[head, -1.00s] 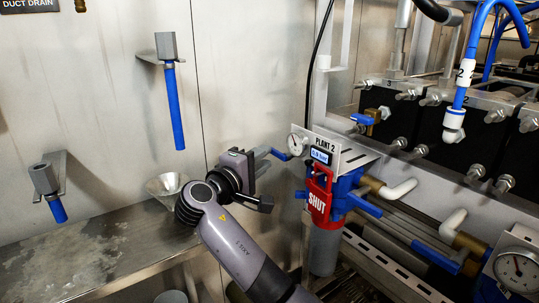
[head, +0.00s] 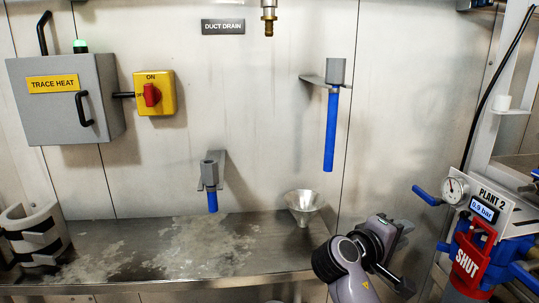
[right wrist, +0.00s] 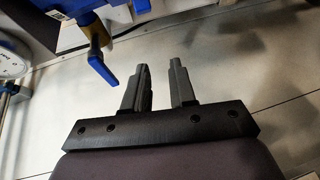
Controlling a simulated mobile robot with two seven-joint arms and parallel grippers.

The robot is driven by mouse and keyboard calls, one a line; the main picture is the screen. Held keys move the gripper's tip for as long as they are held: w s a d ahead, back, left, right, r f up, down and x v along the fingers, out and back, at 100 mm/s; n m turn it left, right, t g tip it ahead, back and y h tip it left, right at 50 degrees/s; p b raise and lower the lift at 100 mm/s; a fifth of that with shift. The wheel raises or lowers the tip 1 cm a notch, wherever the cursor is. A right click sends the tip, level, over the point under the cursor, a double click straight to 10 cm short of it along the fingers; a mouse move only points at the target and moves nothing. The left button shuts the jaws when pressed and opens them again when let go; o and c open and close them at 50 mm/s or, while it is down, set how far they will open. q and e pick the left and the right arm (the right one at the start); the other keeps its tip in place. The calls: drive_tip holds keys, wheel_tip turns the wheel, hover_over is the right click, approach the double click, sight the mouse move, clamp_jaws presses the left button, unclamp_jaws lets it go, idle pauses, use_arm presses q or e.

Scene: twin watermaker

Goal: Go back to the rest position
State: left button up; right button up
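My right gripper (head: 398,232) is in front of the steel wall at the lower right of the head view, between the funnel and the PLANT 2 unit. In the right wrist view its two dark fingers (right wrist: 160,85) stand apart with nothing between them, so it is open and empty. A blue lever handle (right wrist: 103,72) is left of the fingers in that view, apart from them. My left gripper is in neither view.
A steel bench (head: 185,255) runs along the wall, with a funnel (head: 305,205) at its right. The PLANT 2 unit (head: 488,215) with a red SHUT tag (head: 472,258) stands at right. A grey TRACE HEAT box (head: 68,98) and red-and-yellow switch (head: 154,93) are at left.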

drive_tip(key=s+f+m+g+y, duration=0.1)
drive_tip(key=s+f+y, duration=0.3)
drive_tip(key=s+f, duration=0.4)
drive_tip(key=s+f+g+y, duration=0.1)
drive_tip(key=s+f+y, duration=0.2)
drive_tip(key=s+f, duration=0.5)
drive_tip(key=s+a+f+m+g+y, duration=0.1)
drive_tip(key=s+a+f+y, duration=0.2)
drive_tip(key=s, duration=0.5)
drive_tip(key=s+a+f+m+g+y, duration=0.1)
drive_tip(key=s+a+f+y, duration=0.2)
drive_tip(key=s, duration=0.5)
drive_tip(key=w+a+t+y+p, duration=0.2)
drive_tip(key=w+t+p, duration=0.4)
drive_tip(key=p, duration=0.2)
drive_tip(key=shift+w+f+y, duration=0.3)
drive_tip(key=shift+f+y, duration=0.1)
drive_tip(key=shift+f, duration=0.05)
